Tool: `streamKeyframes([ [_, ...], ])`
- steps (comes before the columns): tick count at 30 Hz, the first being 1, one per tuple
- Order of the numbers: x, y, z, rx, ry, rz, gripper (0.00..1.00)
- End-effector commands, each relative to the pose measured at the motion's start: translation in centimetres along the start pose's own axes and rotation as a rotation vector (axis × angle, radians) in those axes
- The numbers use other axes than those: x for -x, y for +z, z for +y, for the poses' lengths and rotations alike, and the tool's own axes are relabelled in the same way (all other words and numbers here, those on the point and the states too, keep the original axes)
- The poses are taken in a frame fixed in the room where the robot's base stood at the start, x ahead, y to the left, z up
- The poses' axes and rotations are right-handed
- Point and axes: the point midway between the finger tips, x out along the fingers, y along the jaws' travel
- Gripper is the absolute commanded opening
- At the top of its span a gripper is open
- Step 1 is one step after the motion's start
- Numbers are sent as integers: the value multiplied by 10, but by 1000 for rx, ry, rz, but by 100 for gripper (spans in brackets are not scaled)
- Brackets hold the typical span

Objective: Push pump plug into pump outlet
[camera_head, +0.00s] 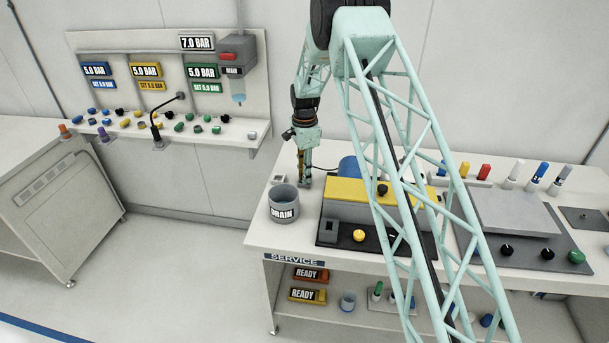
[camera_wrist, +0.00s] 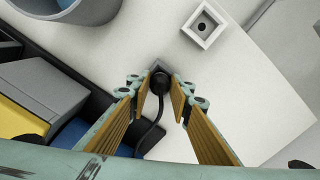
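The pump plug (camera_wrist: 159,86) is a small black plug with a black cable, standing on the white bench top between my fingertips in the wrist view. My gripper (camera_wrist: 161,84) points down with its two yellow-padded fingers apart, one on each side of the plug. A narrow gap seems to show beside the plug. In the head view my gripper (camera_head: 304,180) is low over the bench, right of the drain cup, and the plug is mostly hidden. A white square socket with a dark hole, likely the pump outlet (camera_wrist: 204,25), is apart from the plug and empty.
The grey DRAIN cup (camera_head: 283,207) stands close by at the left bench edge. The yellow-topped pump unit (camera_head: 345,191) with a blue cylinder (camera_head: 348,166) is close on the right.

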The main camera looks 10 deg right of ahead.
Motion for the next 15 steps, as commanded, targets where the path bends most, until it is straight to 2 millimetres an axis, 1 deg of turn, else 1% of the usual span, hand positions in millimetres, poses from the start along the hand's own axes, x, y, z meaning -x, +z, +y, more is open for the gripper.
streamKeyframes([
  [1,0,0,0,0,0,0,15],
  [5,0,0,0,0,0,0,3],
  [6,0,0,0,0,0,0,1],
  [15,4,0,0,0,-1,0,1],
])
